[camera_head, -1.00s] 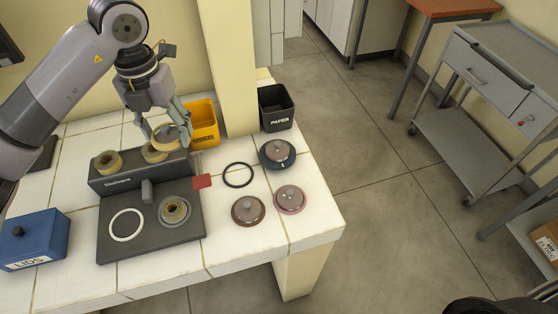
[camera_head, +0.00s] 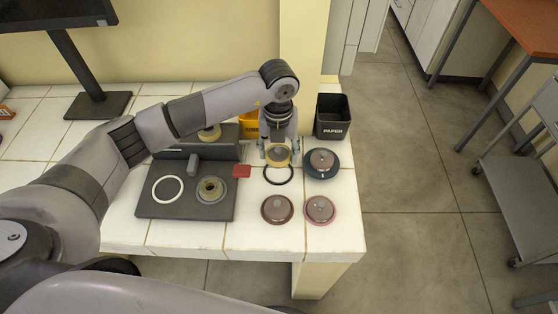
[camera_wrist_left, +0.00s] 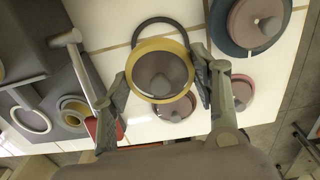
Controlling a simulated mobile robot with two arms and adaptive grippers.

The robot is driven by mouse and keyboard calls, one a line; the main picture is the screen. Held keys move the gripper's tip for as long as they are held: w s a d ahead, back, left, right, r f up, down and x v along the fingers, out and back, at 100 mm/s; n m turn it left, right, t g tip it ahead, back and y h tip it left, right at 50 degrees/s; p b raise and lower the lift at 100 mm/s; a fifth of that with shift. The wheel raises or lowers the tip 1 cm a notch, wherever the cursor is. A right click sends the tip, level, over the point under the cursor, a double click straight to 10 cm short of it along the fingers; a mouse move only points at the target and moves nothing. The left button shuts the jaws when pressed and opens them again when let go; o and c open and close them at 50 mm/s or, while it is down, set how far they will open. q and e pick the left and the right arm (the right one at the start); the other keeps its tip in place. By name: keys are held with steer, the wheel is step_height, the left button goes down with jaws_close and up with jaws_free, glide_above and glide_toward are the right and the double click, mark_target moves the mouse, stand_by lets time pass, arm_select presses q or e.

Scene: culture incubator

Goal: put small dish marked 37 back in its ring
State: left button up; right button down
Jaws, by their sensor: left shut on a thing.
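My left gripper (camera_head: 278,149) is shut on a small round dish (camera_head: 277,156) with a yellow rim and a darker middle with a knob. The dish also shows between the fingers in the left wrist view (camera_wrist_left: 160,88). I cannot read any number on it. An empty black ring (camera_head: 278,181) lies flat on the white tiled bench. The dish is above the ring's far side in the head view; in the wrist view, the ring (camera_wrist_left: 137,32) shows partly behind the dish. The exact height gap is unclear. My right gripper is not in view.
Lidded dishes sit close by in a dark teal ring (camera_head: 322,176), a brown ring (camera_head: 277,221) and a pink ring (camera_head: 319,222). Left are a red block (camera_head: 242,171) and a grey station (camera_head: 185,211). Behind stand a black PAPER bin (camera_head: 332,128) and a yellow bin (camera_head: 249,121).

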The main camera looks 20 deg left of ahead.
mark_target(278, 172)
arm_select(q)
step_height(278, 172, down, 3)
steer(key=shift+r, duration=0.1)
step_height(278, 172, down, 3)
steer(key=shift+f+p, duration=0.2)
steer(key=shift+p, duration=0.35)
steer(key=shift+f, duration=0.15)
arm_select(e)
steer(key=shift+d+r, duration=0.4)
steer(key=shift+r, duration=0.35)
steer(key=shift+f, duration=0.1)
arm_select(q)
steer(key=shift+f, duration=0.2)
steer(key=o, duration=1.3)
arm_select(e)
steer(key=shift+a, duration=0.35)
arm_select(q)
steer(key=shift+r, duration=0.2)
